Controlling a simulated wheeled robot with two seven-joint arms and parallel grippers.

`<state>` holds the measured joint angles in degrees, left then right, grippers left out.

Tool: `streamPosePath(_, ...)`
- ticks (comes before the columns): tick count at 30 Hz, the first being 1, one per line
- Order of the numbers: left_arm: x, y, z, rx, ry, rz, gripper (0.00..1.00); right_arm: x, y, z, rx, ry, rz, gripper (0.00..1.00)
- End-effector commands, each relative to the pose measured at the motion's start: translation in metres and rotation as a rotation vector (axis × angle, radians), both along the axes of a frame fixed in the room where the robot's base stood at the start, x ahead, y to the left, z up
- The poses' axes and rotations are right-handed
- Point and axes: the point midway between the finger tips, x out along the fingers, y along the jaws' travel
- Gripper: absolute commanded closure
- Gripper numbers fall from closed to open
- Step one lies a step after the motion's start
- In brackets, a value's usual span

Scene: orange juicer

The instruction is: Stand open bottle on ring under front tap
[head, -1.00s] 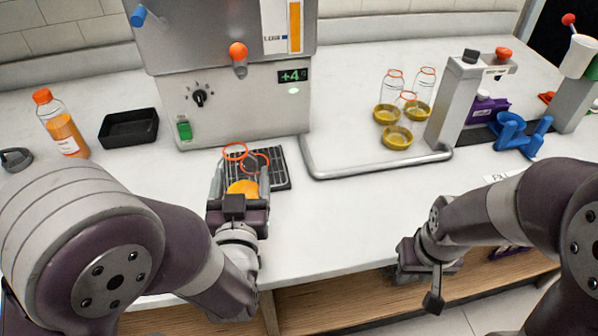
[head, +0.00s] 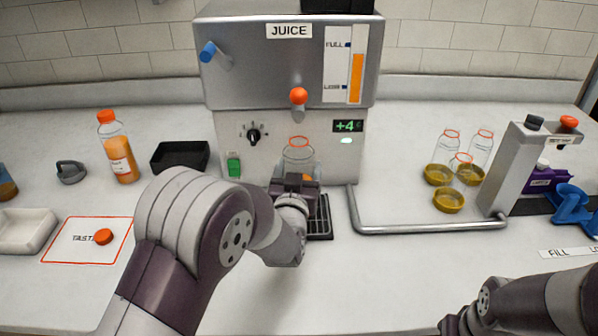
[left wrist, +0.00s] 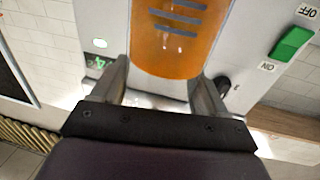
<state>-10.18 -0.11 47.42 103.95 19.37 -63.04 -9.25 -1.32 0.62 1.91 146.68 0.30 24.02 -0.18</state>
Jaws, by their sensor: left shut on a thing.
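My left gripper (head: 297,180) is shut on an open clear bottle (head: 298,155) with an orange rim and orange liquid low inside. The bottle looks upright in front of the juicer, below the front tap (head: 298,98) with its orange knob. In the left wrist view the orange liquid in the bottle (left wrist: 175,40) fills the space between the fingers. The ring is hidden behind the bottle and gripper, so I cannot tell whether the bottle touches it. My right gripper (head: 453,324) is only partly in view at the bottom edge; its fingers do not show.
The drip grate (head: 320,218) lies under the bottle. A metal rail (head: 430,229) runs to its right. A black tray (head: 180,156) and a capped juice bottle (head: 119,150) stand left. Bottles on yellow bases (head: 449,200) stand right.

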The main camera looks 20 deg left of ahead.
Motion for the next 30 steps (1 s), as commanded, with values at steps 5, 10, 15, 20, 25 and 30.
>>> streamPosePath(5,0.000,0.000,0.002,-0.001,-0.005,0.000,0.71,0.000,0.000,0.000,0.000,0.000,0.000,0.67)
streamPosePath(10,0.000,0.000,-0.003,-0.001,-0.002,-0.001,0.23,0.000,0.000,-0.004,0.000,0.000,0.000,0.67)
streamPosePath(15,0.000,0.000,-0.002,-0.001,-0.002,0.000,0.01,0.000,0.000,-0.003,0.000,0.000,0.000,0.67)
streamPosePath(20,0.000,0.000,-0.001,-0.001,-0.002,0.000,0.01,0.000,0.000,-0.002,0.000,0.000,0.000,0.67)
streamPosePath(25,-0.015,-0.003,0.001,-0.001,0.000,-0.003,0.01,0.000,0.000,0.001,0.000,0.000,0.000,0.67)
streamPosePath(30,-0.057,-0.008,0.002,-0.002,-0.001,-0.004,0.01,0.000,0.000,0.003,0.000,0.000,0.000,0.67)
